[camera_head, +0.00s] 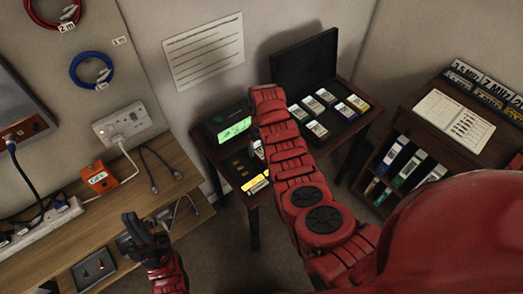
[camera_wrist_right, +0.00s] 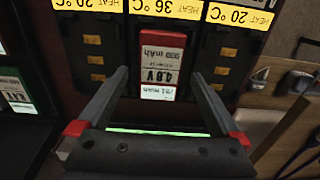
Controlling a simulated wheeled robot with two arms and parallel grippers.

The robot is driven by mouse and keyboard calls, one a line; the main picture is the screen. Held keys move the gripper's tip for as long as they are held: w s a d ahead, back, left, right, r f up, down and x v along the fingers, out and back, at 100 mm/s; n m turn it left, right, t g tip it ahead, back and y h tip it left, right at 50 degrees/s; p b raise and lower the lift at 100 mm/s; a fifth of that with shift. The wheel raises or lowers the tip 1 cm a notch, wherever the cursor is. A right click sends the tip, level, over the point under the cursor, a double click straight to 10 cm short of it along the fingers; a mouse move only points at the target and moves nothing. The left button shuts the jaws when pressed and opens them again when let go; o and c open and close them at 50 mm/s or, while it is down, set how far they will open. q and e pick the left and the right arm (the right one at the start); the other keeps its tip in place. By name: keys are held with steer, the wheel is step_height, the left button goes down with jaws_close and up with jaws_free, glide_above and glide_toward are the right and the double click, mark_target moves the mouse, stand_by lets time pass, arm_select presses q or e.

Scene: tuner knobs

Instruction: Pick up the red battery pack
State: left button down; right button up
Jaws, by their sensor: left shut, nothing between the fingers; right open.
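The red battery pack (camera_wrist_right: 162,62) has a white label reading 900 mAh and 4.8 V. It sits in the middle slot of a dark charger (camera_wrist_right: 210,85), under a yellow 36 °C label, in the right wrist view. My right gripper (camera_wrist_right: 158,78) is open, with its fingertips at either side of the pack; I cannot tell whether they touch it. In the head view my right arm reaches over the dark table and hides its own gripper and most of the pack. My left gripper (camera_head: 140,238) is shut and empty above the wooden bench.
An open black case (camera_head: 305,62) with several labelled packs stands right of the charger. A green-lit display (camera_head: 235,131) is at the table's left. The wooden bench (camera_head: 60,240) holds an orange box (camera_head: 101,179) and a power strip (camera_head: 42,222). A bookshelf (camera_head: 455,125) stands at right.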

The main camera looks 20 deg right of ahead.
steer(key=shift+f, duration=1.25)
steer(key=c, duration=1.5)
steer(key=shift+r, duration=0.15)
